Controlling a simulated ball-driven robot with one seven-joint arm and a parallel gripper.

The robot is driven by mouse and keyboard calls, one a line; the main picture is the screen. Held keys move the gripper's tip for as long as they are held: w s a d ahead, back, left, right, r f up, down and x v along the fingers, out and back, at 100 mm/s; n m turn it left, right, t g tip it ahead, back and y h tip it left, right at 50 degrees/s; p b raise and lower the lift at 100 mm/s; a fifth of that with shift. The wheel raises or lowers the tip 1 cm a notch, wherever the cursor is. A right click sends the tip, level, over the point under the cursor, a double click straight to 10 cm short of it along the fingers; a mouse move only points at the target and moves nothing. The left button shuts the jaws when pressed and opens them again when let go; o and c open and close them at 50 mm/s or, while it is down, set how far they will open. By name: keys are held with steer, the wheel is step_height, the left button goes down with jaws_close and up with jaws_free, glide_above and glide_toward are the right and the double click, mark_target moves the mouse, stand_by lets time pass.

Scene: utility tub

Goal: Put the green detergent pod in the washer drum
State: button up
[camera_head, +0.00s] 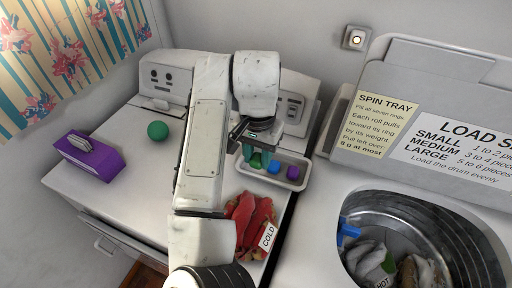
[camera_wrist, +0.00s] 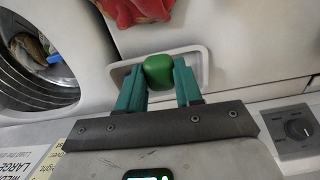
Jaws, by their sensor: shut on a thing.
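The green detergent pod (camera_wrist: 158,71) is between the two teal fingertips of my gripper (camera_wrist: 159,83) in the wrist view, and the jaws are shut on it. In the head view my gripper (camera_head: 255,155) is at the left end of a small white tray (camera_head: 296,161), with the pod (camera_head: 257,160) partly hidden by the fingers. I cannot tell whether the pod still touches the tray. The washer drum (camera_head: 440,225) is open at the lower right and holds cloths and a blue item. It also shows at the left of the wrist view (camera_wrist: 40,104).
A blue pod (camera_head: 273,167) and a purple pod (camera_head: 293,173) lie in the tray. Red cloth (camera_head: 243,222) with a "COLD" tag lies in front. A green ball (camera_head: 158,130) and a purple box (camera_head: 90,155) are at left. A sign panel (camera_head: 425,125) stands behind the drum.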

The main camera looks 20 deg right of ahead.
steer(key=s+a+r, duration=0.2)
steer(key=s, duration=0.3)
steer(key=shift+s+r, duration=0.3)
steer(key=shift+d, duration=0.15)
